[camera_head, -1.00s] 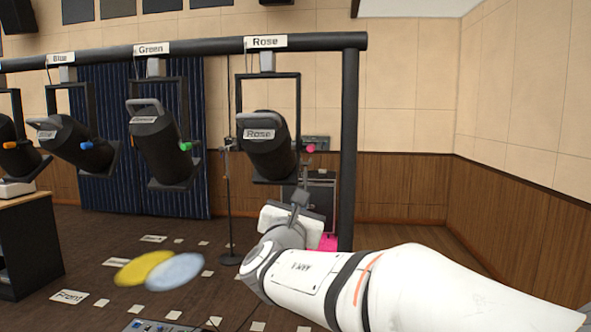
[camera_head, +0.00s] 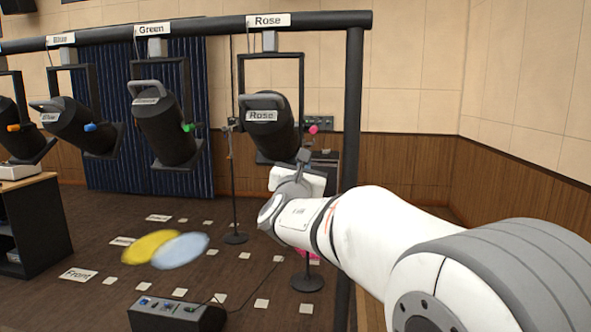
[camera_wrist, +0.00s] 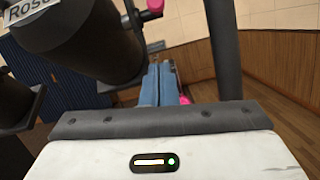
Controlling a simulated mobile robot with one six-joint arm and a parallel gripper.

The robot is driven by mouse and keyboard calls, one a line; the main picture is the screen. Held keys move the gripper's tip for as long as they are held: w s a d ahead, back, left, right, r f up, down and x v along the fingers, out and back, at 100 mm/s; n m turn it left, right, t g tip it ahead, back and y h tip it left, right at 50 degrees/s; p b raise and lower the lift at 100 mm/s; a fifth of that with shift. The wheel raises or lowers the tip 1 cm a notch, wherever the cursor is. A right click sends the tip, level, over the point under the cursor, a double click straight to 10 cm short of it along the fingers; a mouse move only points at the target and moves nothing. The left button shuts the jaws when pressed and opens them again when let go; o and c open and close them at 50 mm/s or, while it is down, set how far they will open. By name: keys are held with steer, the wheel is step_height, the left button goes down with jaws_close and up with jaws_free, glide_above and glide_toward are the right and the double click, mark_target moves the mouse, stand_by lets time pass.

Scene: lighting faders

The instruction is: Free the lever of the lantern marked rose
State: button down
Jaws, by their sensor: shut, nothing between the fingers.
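The lantern marked Rose (camera_head: 271,133) hangs tilted in its yoke from the dark bar, under a Rose sign (camera_head: 269,20). A pink knob (camera_head: 313,129) sticks out at its right side; it also shows at the top of the wrist view (camera_wrist: 152,9). My gripper (camera_head: 304,156) is shut and empty, below the pink knob and near the lantern's lower right end. In the wrist view my fingers (camera_wrist: 158,84) are together, below the knob and apart from it. The lantern body (camera_wrist: 85,40) fills the upper left there.
A dark upright post (camera_head: 353,100) stands close to the right of the lantern and my gripper. The lantern marked Green (camera_head: 168,125) and others hang to the left. A control box (camera_head: 178,314) and stands are on the floor below.

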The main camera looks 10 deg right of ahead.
steer(key=r, duration=0.1)
steer(key=w+d+r+p, duration=0.1)
steer(key=r, duration=0.2)
steer(key=shift+w+d+r+p, duration=0.25)
steer(key=shift+w+p, duration=0.1)
